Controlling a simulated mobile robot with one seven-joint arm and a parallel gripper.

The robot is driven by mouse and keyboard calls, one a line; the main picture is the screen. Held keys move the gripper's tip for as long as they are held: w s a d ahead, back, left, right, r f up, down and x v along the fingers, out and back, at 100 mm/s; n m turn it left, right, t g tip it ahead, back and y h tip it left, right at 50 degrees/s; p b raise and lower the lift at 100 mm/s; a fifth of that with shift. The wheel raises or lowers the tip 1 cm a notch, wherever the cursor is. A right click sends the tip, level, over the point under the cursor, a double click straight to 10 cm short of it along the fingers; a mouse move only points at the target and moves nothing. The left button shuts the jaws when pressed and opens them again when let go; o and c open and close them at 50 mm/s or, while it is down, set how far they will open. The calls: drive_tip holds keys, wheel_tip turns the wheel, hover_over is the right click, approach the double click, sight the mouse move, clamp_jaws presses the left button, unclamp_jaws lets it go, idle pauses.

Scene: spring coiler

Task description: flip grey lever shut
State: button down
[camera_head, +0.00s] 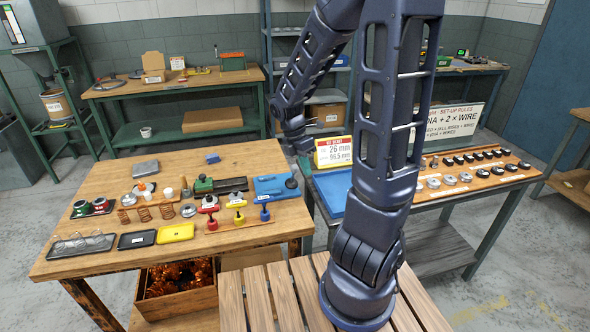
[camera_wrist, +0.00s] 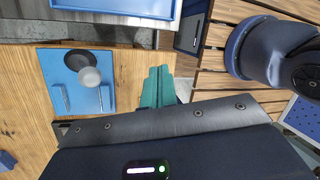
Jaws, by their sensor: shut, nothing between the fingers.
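A blue plate fixture (camera_head: 270,186) lies near the right end of the wooden bench (camera_head: 95,255). In the wrist view the blue plate (camera_wrist: 62,104) shows a round black part (camera_wrist: 76,60) and a grey knob (camera_wrist: 90,77) beside it. The knob looks like the end of the grey lever; its shaft and exact position I cannot make out. My gripper (camera_wrist: 158,72) has its teal fingers together and empty, over the bench edge to the right of the plate, apart from the knob. In the head view the fingertips are not clear.
A blue tray (camera_head: 331,191) lies on the neighbouring table, close to the bench edge. A yellow and white sign (camera_head: 333,152) stands behind it. Red, yellow and blue handled tools (camera_head: 238,213) stand in front of the fixture.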

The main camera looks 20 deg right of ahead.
drive_tip(key=shift+w+a+r+n+t+y, duration=0.3)
drive_tip(key=shift+w+r+n+y, duration=0.4)
drive_tip(key=shift+n, duration=1.3)
drive_tip(key=shift+w+a+r+n+t+y, duration=0.15)
drive_tip(key=shift+w+a+r+n+y, duration=0.5)
drive_tip(key=shift+n, duration=1.35)
drive_tip(key=shift+w+a+r+n+t+y, duration=0.25)
drive_tip(key=shift+r+n, duration=0.75)
drive_tip(key=shift+n, duration=1)
drive_tip(key=shift+s+d+f, duration=0.1)
drive_tip(key=shift+f, duration=4.9)
drive_tip(key=shift+w+d+r, duration=0.1)
drive_tip(key=shift+w+r, duration=0.15)
drive_tip(key=shift+w, duration=0.5)
drive_tip(key=shift+w+r, duration=0.25)
drive_tip(key=shift+w, duration=0.45)
drive_tip(key=shift+w, duration=0.1)
